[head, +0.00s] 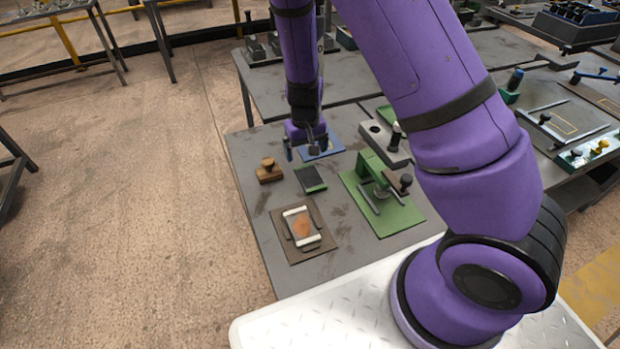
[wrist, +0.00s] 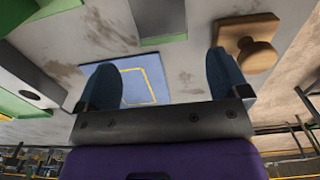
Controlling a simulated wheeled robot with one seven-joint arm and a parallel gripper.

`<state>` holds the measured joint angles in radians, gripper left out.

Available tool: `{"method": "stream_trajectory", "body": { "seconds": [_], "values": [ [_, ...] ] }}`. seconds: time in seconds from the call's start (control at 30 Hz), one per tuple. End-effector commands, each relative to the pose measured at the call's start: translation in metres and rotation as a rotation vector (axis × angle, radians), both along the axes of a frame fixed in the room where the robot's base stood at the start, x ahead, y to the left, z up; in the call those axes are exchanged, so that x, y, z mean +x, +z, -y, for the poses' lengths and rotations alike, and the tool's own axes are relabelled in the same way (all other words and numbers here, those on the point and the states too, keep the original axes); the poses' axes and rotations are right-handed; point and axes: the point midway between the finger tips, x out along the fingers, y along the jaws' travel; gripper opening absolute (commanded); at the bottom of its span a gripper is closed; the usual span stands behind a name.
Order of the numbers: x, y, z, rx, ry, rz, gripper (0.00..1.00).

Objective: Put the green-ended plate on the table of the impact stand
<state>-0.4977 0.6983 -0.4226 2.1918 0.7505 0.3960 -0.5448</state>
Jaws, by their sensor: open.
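The green-ended plate (head: 310,179) lies flat on the grey bench, dark in the middle with green ends. In the wrist view this plate (wrist: 158,18) is at the top centre, with one green end showing. The impact stand (head: 378,182) is to its right, with a green base, a green upright and a black knob. My gripper (head: 308,150) is open and empty, beyond the plate and above a blue mat. In the wrist view my gripper (wrist: 165,85) has its two fingers spread, with nothing between them. The stand's table is hard to make out.
A wooden knobbed block (head: 268,171) sits left of the plate. A white-ended plate (head: 301,226) lies on a brown mat (head: 322,247) nearer me. The blue mat (wrist: 151,68) has a yellow outline. A grey block with a hole (head: 377,133) stands behind the stand.

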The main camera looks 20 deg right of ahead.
Motion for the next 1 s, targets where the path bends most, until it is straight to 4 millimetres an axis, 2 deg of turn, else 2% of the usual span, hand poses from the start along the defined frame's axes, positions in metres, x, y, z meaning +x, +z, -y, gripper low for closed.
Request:
{"method": "stream_trajectory", "body": {
  "seconds": [0.23, 0.5, 0.63, 0.83, 0.87, 1.0],
  "values": [
    [-0.001, -0.017, -0.001, -0.001, -0.001, -0.001, 0.94],
    [-0.003, -0.053, -0.004, 0.001, -0.001, -0.001, 0.94],
    [-0.002, -0.06, -0.003, 0.0, -0.001, 0.0, 0.94],
    [-0.002, -0.06, -0.004, 0.001, 0.0, 0.0, 0.94],
    [-0.002, -0.06, -0.004, 0.001, 0.0, 0.0, 0.91],
    [-0.002, -0.06, -0.004, 0.001, 0.0, 0.0, 0.59]
  ]
}}
